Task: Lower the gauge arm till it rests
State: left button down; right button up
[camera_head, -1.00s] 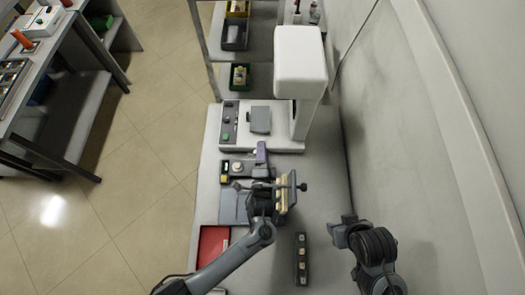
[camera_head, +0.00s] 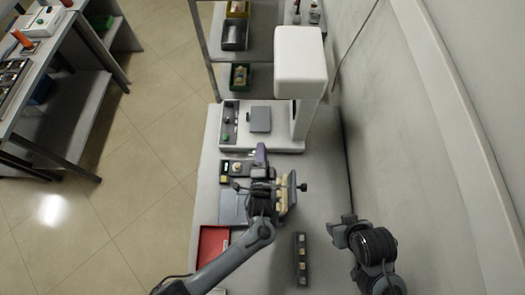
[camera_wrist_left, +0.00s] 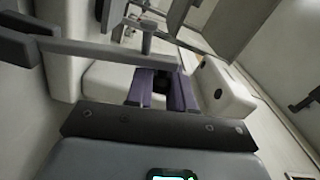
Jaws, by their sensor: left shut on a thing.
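My left gripper (camera_head: 261,153) reaches over the bench from the lower left, its purple fingers pointing up the picture. In the left wrist view the two purple fingers (camera_wrist_left: 161,90) are shut on a dark part between them, which I take to be the gauge arm (camera_wrist_left: 160,86); the fingers hide most of it. A grey bar (camera_wrist_left: 100,49) crosses just beyond the fingers. I cannot tell whether the arm touches anything below. My right gripper (camera_head: 343,226) hangs apart at the right of the bench; its jaws are too small to read.
A white machine (camera_head: 300,62) with a grey plate (camera_head: 260,119) stands beyond the left gripper. The wall is close on the right.

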pick_arm(q)
jog(key=shift+a+f+n, duration=0.1)
jog(key=shift+a+n, duration=1.1)
jog(key=shift+a, duration=0.05)
jog(key=shift+a+f+n, duration=0.3)
jog(key=shift+a+n, duration=0.2)
jog(key=shift+a, duration=0.15)
jog(key=shift+a+f+n, duration=0.25)
jog(key=shift+a+n, duration=0.25)
jog(key=shift+a, duration=0.2)
jog(key=shift+a+f+n, duration=0.3)
jog(key=shift+a+n, duration=0.2)
jog(key=shift+a, duration=0.15)
jog(key=c, duration=1)
grip_release()
jog(key=shift+a, duration=0.1)
jog(key=shift+c, duration=0.2)
jog(key=s, duration=1)
jog(key=shift+s, duration=0.35)
